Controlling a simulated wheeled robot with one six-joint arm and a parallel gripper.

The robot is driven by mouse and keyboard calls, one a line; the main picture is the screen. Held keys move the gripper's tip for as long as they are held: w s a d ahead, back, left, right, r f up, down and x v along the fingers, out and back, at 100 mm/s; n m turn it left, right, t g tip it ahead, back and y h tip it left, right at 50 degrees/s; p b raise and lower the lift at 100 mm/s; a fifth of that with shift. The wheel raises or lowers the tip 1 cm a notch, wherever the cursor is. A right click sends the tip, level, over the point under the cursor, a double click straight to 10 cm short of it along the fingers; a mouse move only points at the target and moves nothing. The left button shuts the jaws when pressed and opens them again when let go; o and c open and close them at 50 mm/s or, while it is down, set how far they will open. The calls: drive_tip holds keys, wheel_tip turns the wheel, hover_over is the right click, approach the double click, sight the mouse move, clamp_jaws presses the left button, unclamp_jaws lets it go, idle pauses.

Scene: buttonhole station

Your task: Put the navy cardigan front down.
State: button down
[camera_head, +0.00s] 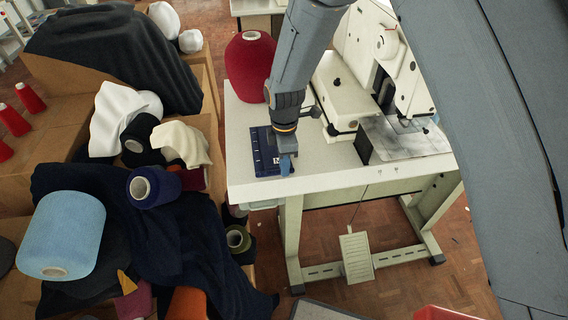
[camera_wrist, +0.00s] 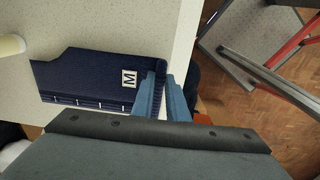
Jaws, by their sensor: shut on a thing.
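The navy cardigan front (camera_head: 262,150) is a flat dark blue panel at the left front of the pale machine table (camera_head: 330,180). In the wrist view the navy cardigan front (camera_wrist: 90,72) shows a white label with an M and a row of white marks along one long edge. My gripper (camera_head: 286,166) is shut on one end of the panel; in the wrist view its blue fingers (camera_wrist: 161,88) pinch that end near the table edge. I cannot tell whether the panel touches the table top or hangs just above it.
A buttonhole machine (camera_head: 348,95) stands right of the panel, with a metal plate (camera_head: 405,138) at its front. A red yarn cone (camera_head: 250,66) stands behind the panel. Cartons with yarn cones and cloth crowd the left. A pedal (camera_head: 356,257) is on the floor below.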

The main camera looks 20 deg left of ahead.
drive_tip(key=shift+f, duration=0.35)
drive_tip(key=c, duration=1.7)
unclamp_jaws()
drive_tip(key=shift+c, duration=0.2)
wheel_tip(320, 180, up, 12)
drive_tip(key=b, duration=0.3)
drive_tip(key=shift+b, duration=0.35)
drive_tip(key=shift+d, duration=0.1)
